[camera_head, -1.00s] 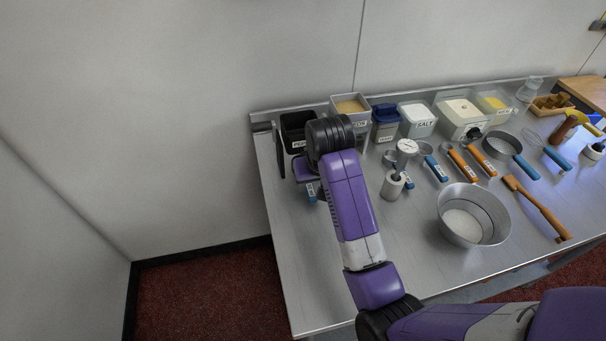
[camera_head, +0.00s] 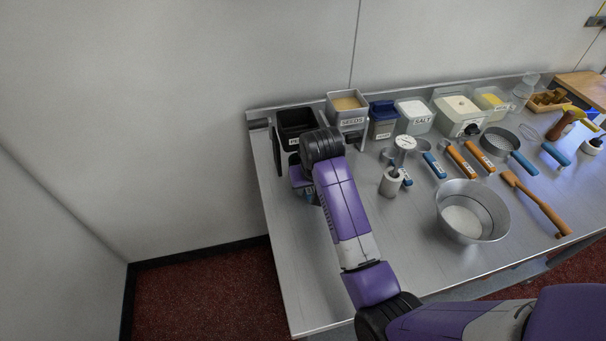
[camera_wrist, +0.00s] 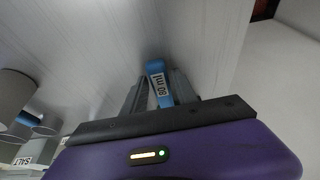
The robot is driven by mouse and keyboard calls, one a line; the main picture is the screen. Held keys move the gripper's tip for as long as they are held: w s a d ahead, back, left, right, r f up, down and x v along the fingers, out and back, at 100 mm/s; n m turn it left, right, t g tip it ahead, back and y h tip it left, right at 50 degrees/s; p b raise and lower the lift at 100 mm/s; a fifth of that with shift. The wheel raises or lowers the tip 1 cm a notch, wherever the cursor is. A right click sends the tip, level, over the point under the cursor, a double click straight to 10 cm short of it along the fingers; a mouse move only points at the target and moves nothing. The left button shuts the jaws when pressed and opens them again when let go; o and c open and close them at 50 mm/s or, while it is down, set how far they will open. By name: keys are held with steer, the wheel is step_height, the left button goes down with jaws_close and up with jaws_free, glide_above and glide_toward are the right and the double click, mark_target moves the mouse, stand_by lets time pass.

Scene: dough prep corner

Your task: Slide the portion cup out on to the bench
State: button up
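The portion cup shows only its blue handle, with an "80 ml" label (camera_wrist: 158,84) in the wrist view. Its bowl is hidden. A bit of blue also shows below my gripper in the head view (camera_head: 309,190). My gripper (camera_wrist: 158,78) has one grey finger on each side of the handle. The fingers lie very near it, and I cannot tell whether they press on it. In the head view my wrist hides most of the cup, low over the left part of the steel bench (camera_head: 300,260), in front of a black bin (camera_head: 295,122).
A seeds bin (camera_head: 347,117), a blue-lidded tub (camera_head: 382,128) and a salt bin (camera_head: 414,125) line the back. The bench's front left is bare.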

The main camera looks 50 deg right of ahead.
jaws_close()
steer(key=shift+a, duration=0.1)
steer(key=shift+s+a+p, duration=0.35)
steer(key=shift+s+p, duration=0.05)
steer(key=shift+s, duration=0.15)
steer(key=shift+s+a+p, duration=0.3)
steer(key=shift+s+p, duration=0.05)
steer(key=shift+s, duration=0.2)
steer(key=shift+s+a, duration=0.9)
steer(key=shift+s, duration=0.4)
steer(key=shift+s+a, duration=0.85)
steer(key=shift+s, duration=0.4)
steer(key=shift+s+a, duration=0.9)
steer(key=shift+s, duration=0.4)
steer(key=shift+s+a, duration=0.5)
steer(key=shift+s, duration=0.25)
steer(key=shift+s+a, duration=0.5)
steer(key=shift+s, duration=0.2)
steer(key=shift+o, duration=2.2)
jaws_free()
steer(key=shift+r, duration=0.1)
